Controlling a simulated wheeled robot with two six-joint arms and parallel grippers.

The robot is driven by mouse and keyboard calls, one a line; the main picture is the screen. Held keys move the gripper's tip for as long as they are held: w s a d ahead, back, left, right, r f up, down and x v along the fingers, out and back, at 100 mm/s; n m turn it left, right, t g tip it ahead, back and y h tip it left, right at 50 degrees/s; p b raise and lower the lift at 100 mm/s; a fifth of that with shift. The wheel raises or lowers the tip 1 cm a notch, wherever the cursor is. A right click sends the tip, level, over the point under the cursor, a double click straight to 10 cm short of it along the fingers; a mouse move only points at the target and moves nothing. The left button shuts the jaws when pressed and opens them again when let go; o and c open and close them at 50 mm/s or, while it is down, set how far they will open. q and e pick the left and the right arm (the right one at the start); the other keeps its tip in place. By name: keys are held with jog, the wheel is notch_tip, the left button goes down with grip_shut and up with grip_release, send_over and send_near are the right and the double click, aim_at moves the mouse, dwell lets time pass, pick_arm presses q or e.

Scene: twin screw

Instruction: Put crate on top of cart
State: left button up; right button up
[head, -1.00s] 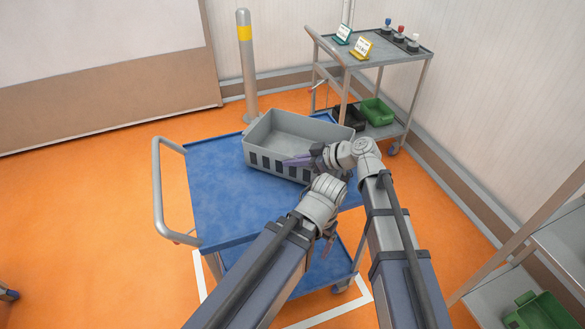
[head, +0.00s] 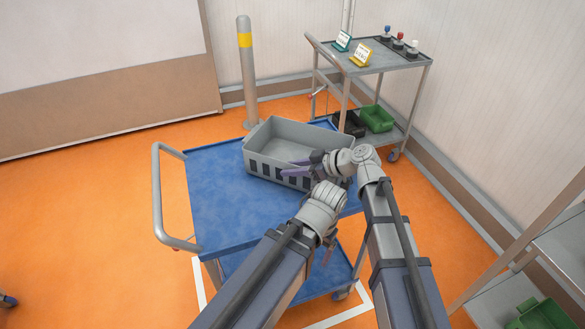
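A grey open crate (head: 264,172) rests on the blue top of the cart (head: 217,205), toward its far right corner. The crate looks empty and sits at an angle to the cart's edges. My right gripper (head: 293,168) is at the crate's near right side, with its purple fingers apart beside the wall; I cannot tell whether they touch it. My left gripper (head: 328,252) hangs over the cart's right edge, pointing down and mostly hidden behind its own wrist.
A grey cart (head: 378,58) with small signs and several knobs stands behind; black and green bins (head: 377,118) are on its lower shelf. A yellow-banded post (head: 247,75) stands behind the crate. A shelf (head: 500,292) is at right.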

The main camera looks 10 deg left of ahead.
jog(key=p+v, duration=0.5)
jog(key=v, duration=0.5)
jog(key=shift+d+r, duration=0.15)
jog(key=shift+r, duration=0.15)
pick_arm(q)
jog(key=shift+r, duration=2.95)
pick_arm(e)
jog(key=shift+v, duration=0.8)
jog(key=shift+d+f, duration=0.1)
jog(key=shift+f, duration=0.05)
